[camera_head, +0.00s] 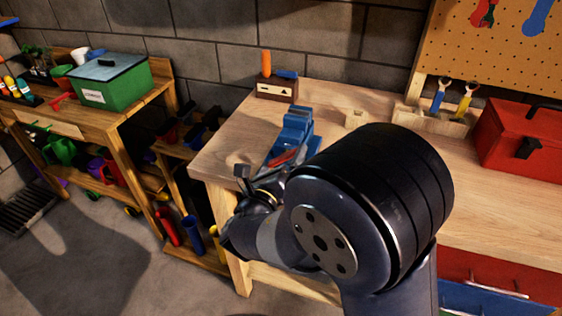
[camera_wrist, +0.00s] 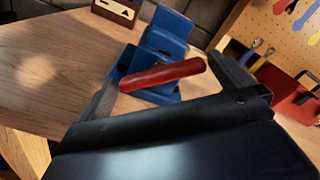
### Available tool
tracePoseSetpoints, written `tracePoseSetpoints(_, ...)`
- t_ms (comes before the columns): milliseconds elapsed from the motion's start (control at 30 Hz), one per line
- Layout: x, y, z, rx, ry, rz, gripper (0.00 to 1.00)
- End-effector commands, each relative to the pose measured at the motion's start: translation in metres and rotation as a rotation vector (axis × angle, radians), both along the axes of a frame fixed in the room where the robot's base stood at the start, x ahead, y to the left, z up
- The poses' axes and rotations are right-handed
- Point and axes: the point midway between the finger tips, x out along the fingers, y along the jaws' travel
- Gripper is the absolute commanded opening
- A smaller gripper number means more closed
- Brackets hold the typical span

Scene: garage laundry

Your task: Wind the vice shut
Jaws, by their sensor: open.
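The blue vice (camera_head: 297,122) stands on the wooden workbench near its left end. In the wrist view the vice (camera_wrist: 163,42) is just ahead of my gripper. A red handle (camera_wrist: 162,75) lies slantwise in front of the vice body, between the two fingers. My gripper (camera_wrist: 172,84) is open, with one finger on each side of the handle; I cannot tell if either touches it. In the head view my arm hides much of the vice's lower front, and only a bit of the red handle (camera_head: 286,157) shows.
The workbench (camera_head: 230,142) has free room left of the vice. A wooden block with an orange-handled tool (camera_head: 276,88) stands behind it. A tool rack (camera_head: 432,119) and a red toolbox (camera_head: 523,139) stand to the right. A shelf with a green box (camera_head: 110,82) is at the left.

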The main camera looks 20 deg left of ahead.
Motion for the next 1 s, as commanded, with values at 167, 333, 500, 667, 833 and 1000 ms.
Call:
tracePoseSetpoints(167,0.0008,-0.0001,-0.0001,0.000,0.000,0.000,1.00)
tracePoseSetpoints(333,0.0006,-0.0002,-0.0001,0.000,0.000,0.000,0.92)
tracePoseSetpoints(500,0.0005,-0.0002,-0.0002,0.000,0.000,0.000,0.78)
tracePoseSetpoints(667,0.0004,-0.0002,-0.0004,0.000,0.001,-0.001,0.68)
tracePoseSetpoints(833,0.0003,-0.0002,-0.0011,0.015,0.000,-0.001,0.68)
tracePoseSetpoints(1000,0.0003,-0.0002,-0.0029,0.074,-0.005,-0.001,0.68)
